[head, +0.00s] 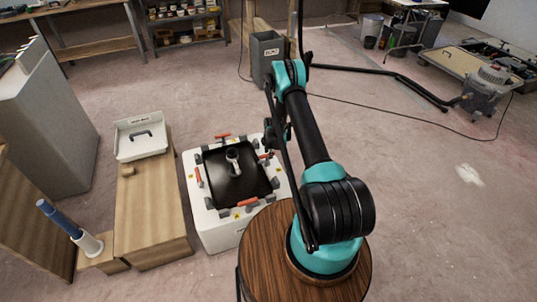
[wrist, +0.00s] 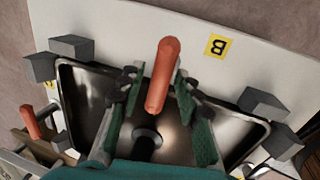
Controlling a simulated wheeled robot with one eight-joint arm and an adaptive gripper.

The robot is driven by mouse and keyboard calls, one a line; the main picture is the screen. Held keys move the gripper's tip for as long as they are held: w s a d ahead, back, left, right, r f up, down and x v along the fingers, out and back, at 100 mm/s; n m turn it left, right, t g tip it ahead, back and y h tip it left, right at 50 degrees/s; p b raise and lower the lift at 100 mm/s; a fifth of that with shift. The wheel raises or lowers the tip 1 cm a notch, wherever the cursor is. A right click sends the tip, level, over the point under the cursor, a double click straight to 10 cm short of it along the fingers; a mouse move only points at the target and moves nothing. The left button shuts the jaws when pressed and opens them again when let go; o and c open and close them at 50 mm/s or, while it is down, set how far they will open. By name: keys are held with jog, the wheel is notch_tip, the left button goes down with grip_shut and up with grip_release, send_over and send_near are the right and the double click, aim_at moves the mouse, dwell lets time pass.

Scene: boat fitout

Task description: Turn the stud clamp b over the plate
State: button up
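The stud clamp b, with an orange-red handle (wrist: 162,78), is in the wrist view beside a yellow label marked B (wrist: 216,46). Its handle lies across the near rim of the dark plate (wrist: 85,95); whether it touches the plate I cannot tell. My gripper (wrist: 155,82) is open, its green-padded fingers on either side of the handle with gaps visible. In the head view the black plate (head: 236,186) lies on a white box (head: 215,228), with several red-handled clamps around it. My gripper is partly hidden by my arm there.
A grey-white upright fitting (head: 233,160) stands on the plate. Grey blocks (wrist: 70,46) line the plate's edge. Left of the box are a wooden bench (head: 150,215) with a white tray (head: 140,150) and a blue-handled tool (head: 60,218). A grey bin (head: 268,60) stands behind.

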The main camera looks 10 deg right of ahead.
jog(key=shift+o, duration=0.2)
jog(key=shift+s, duration=0.1)
notch_tip(320, 180, up, 12)
jog(key=s, duration=0.2)
jog(key=shift+d, duration=0.25)
jog(key=shift+s+f, duration=0.1)
dwell(0.4)
jog(key=s+d+r+m+t, duration=0.1)
jog(key=s+r+m, duration=0.55)
jog(key=r, duration=0.65)
jog(key=s+d+r+m, duration=0.1)
jog(key=s+r+m, duration=0.3)
jog(key=s+r, duration=0.75)
jog(key=s+r+m, duration=0.3)
jog(key=s+m, duration=0.2)
jog(key=s, duration=0.6)
jog(key=s+r+m+t, duration=0.1)
jog(key=s+r+m, duration=0.3)
jog(key=s, duration=0.8)
jog(key=shift+s+d+m, duration=0.2)
jog(key=shift+d+m, duration=0.2)
jog(key=shift+m, duration=0.15)
